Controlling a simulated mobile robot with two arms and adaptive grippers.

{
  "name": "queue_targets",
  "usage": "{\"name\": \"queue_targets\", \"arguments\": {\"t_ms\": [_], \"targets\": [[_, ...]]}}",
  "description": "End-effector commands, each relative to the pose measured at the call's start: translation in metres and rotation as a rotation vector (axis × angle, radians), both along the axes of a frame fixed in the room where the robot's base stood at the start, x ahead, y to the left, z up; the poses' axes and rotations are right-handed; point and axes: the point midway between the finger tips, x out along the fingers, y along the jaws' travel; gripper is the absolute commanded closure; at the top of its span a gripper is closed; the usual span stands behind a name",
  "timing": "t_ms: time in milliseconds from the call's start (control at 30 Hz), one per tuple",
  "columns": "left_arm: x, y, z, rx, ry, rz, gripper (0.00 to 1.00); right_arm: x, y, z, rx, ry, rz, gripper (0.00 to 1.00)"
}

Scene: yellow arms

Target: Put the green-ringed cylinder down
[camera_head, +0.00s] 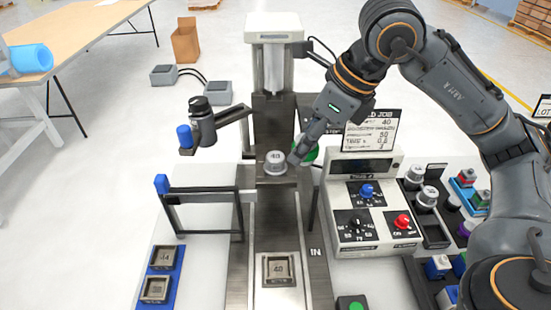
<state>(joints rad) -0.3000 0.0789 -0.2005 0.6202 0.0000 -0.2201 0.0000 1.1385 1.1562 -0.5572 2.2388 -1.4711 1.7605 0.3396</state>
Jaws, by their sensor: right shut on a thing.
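My left gripper is not in view.
A control box (365,225) with knobs stands right of the press, a job sign (372,131) above it. A square holder marked 40 (279,269) lies in front. A blue tray (158,277) is at left. Cylinders in a dark rack (436,235) stand at right.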

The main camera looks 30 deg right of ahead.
Motion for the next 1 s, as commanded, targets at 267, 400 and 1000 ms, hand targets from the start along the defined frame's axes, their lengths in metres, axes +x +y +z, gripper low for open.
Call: {"name": "queue_targets", "arguments": {"t_ms": [267,400,1000], "targets": [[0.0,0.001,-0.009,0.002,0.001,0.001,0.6,-0.003,-0.01,0.019,0.002,-0.005,-0.362,0.93],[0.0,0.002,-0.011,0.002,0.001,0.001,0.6,-0.005,-0.014,0.025,0.003,-0.004,-0.474,0.93],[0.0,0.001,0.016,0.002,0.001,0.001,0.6,0.094,-0.014,-0.023,0.001,0.011,-0.532,0.93]]}}
